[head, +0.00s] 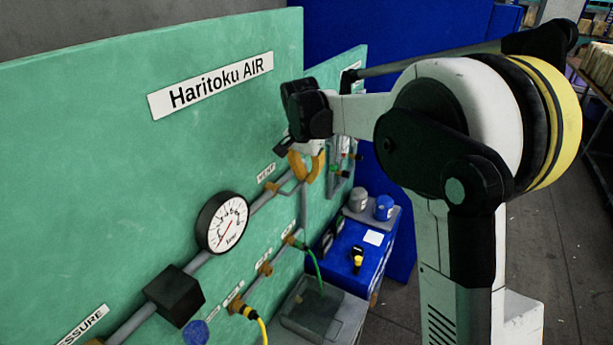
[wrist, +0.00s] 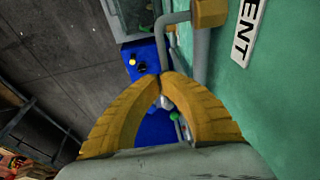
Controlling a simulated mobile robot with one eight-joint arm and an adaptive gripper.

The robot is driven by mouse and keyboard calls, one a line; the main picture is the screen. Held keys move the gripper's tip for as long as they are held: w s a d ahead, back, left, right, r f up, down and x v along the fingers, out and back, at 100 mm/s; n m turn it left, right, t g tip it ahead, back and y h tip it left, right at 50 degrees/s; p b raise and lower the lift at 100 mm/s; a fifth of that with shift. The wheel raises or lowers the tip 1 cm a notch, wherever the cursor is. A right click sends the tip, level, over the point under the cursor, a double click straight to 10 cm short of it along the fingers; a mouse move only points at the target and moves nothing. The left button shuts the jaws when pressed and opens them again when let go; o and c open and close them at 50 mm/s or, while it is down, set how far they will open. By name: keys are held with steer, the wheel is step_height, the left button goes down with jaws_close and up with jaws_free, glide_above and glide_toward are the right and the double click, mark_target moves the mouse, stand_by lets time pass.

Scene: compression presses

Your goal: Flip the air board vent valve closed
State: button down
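The vent valve has a brass body (head: 272,187) under the VENT label (head: 266,172) on the green air board. In the wrist view its brass body (wrist: 210,12) is at the top, beside the VENT label (wrist: 243,35). A bent grey handle (wrist: 161,40) comes off it and runs to my fingertips. My gripper (head: 303,178) is just right of the valve, close to the board. In the wrist view my gripper's yellow fingers (wrist: 163,77) bow out and their tips meet or nearly meet at the handle's end. I cannot tell whether they pinch it or only touch it.
A pressure gauge (head: 222,222) and black block (head: 174,295) sit on the board's pipe, left of the valve. Hoses and brass fittings (head: 265,268) are below. A blue cabinet (head: 350,250) with small items stands beyond. Open floor (head: 540,245) lies to the right.

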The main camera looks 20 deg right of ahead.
steer(key=shift+w+f+g+y, duration=0.1)
steer(key=shift+f+g+y, duration=0.2)
steer(key=s+a+f+g+y+b, duration=0.2)
steer(key=s+a+f+b, duration=0.1)
steer(key=f+b, duration=0.5)
steer(key=shift+s+f+b, duration=0.2)
steer(key=shift+f+b, duration=0.15)
steer(key=shift+b, duration=0.7)
steer(key=shift+a, duration=0.15)
stand_by(0.4)
stand_by(0.3)
